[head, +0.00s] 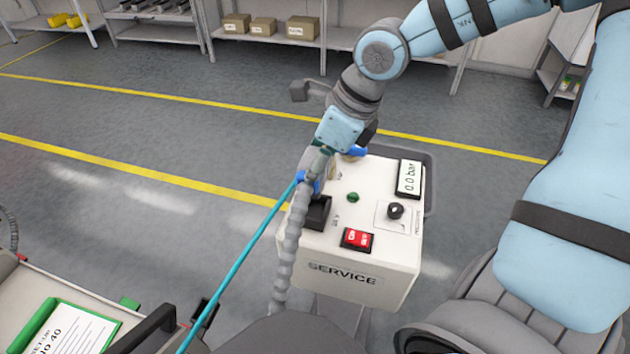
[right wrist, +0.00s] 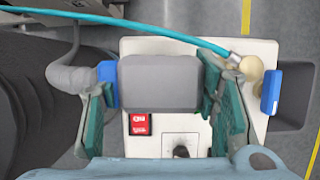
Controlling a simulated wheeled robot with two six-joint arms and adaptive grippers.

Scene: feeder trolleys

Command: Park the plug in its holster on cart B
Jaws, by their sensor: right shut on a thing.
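The grey plug body (right wrist: 160,82) with a blue collar (right wrist: 106,82) is between the green-padded fingers of my right gripper (right wrist: 160,100), which is shut on it. A grey corrugated hose (head: 285,255) hangs from the plug's near end. In the head view the gripper (head: 322,168) hides most of the plug above the white SERVICE cart (head: 335,262). A black holster-like block (head: 318,213) is on the cart's left side; the plug appears above it, but I cannot tell the gap. My left gripper is not in view.
The cart carries a red switch (head: 357,239), a dark knob (head: 396,211), a 0.0 bar display (head: 409,179) and a blue-handled valve (right wrist: 271,90). A teal hose (head: 250,242) crosses left. Another trolley with a clipboard (head: 70,330) stands lower left. Floor beyond is clear.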

